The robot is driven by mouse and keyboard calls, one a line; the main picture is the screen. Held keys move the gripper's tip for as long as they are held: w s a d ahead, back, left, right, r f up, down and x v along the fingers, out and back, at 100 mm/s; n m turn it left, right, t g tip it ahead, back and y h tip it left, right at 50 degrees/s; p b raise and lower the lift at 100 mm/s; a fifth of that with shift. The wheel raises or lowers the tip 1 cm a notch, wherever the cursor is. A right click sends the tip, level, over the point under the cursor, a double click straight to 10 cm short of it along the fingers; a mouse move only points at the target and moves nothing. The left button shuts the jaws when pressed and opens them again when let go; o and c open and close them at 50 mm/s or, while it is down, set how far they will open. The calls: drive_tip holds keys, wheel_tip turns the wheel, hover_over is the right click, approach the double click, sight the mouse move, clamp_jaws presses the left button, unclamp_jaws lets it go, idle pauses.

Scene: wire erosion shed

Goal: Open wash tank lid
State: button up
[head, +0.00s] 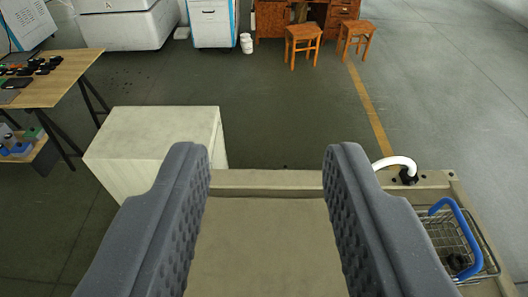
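My gripper (267,155) is open, its two dark grey ribbed fingers wide apart with nothing between them. Below and between the fingers is a flat beige panel (265,245), which looks like the wash tank lid, lying flat and closed. A raised beige ledge (265,183) runs along its far side. The fingers hide the panel's left and right parts, and its near edge is out of view. I see no lid handle. I cannot tell how far the fingers are above the panel.
A white curved pipe (395,162) rises from the ledge's right end. A wire basket (480,265) with a blue handle (460,225) sits at right. A pale box (150,135) stands left, beyond it a wooden table (50,80). Two stools (303,40) (356,35) are far back; open floor lies between.

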drive_tip(key=w+a+f+n+g+p, duration=0.1)
drive_tip(key=w+f+n+g+p, duration=0.25)
drive_tip(key=w+n+p, duration=0.4)
drive_tip(key=w+f+n+g+p, duration=0.3)
drive_tip(key=w+n+g+p, duration=0.25)
drive_tip(key=w, duration=0.35)
drive_tip(key=w+f+n+g+p, duration=0.1)
drive_tip(key=w+f+n+p, duration=0.1)
drive_tip(key=f, duration=0.6)
drive_tip(key=w+f+n+g+p, duration=0.1)
drive_tip(key=w+f+p, duration=0.3)
drive_tip(key=f, duration=0.5)
drive_tip(key=shift+d+f+n+g+p, duration=0.35)
drive_tip(key=shift+n+p, duration=0.45)
drive_tip(key=shift+p, duration=0.45)
clamp_jaws()
